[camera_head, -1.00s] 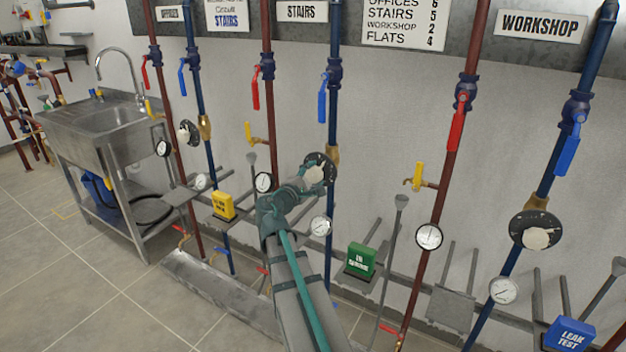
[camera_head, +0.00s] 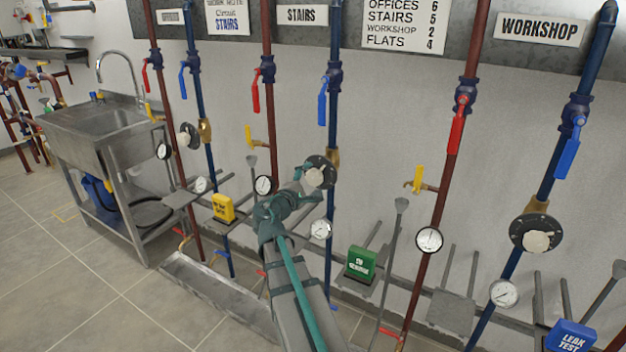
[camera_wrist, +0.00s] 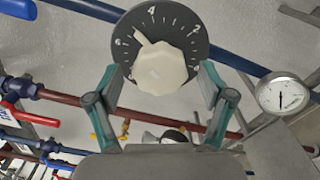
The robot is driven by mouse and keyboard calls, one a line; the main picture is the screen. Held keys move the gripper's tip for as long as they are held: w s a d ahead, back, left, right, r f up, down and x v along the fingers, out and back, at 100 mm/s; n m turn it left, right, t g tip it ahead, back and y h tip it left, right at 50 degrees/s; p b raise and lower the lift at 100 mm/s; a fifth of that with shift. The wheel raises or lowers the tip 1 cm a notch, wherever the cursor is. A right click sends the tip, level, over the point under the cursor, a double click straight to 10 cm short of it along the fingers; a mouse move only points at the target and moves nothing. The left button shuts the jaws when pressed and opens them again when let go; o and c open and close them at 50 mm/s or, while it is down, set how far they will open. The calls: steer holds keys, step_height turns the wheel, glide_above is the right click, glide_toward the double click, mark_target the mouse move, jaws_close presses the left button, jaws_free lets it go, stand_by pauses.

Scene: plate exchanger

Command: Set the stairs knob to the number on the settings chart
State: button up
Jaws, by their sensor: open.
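The stairs knob is a cream knob (camera_wrist: 160,68) on a black numbered dial (camera_wrist: 190,22), on the blue pipe below the STAIRS sign (camera_head: 302,15). In the wrist view its pointed end aims up and left, between the 6 and the 4. The dial also shows in the head view (camera_head: 322,163). My gripper (camera_wrist: 158,82) is open, with its fingers apart on either side of the knob's lower part; no contact is visible. In the head view my gripper (camera_head: 300,192) is just below and left of the dial. The settings chart (camera_head: 404,24) reads STAIRS 5.
The workshop dial (camera_head: 537,233) is at the right. A round gauge (camera_head: 321,229) sits below the stairs dial. Blue lever (camera_head: 322,108) and red lever (camera_head: 256,97) hang above. A green block (camera_head: 361,263) stands on a low bracket to the right.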

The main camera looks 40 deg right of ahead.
steer(key=v, duration=1.1)
steer(key=shift+d, duration=0.1)
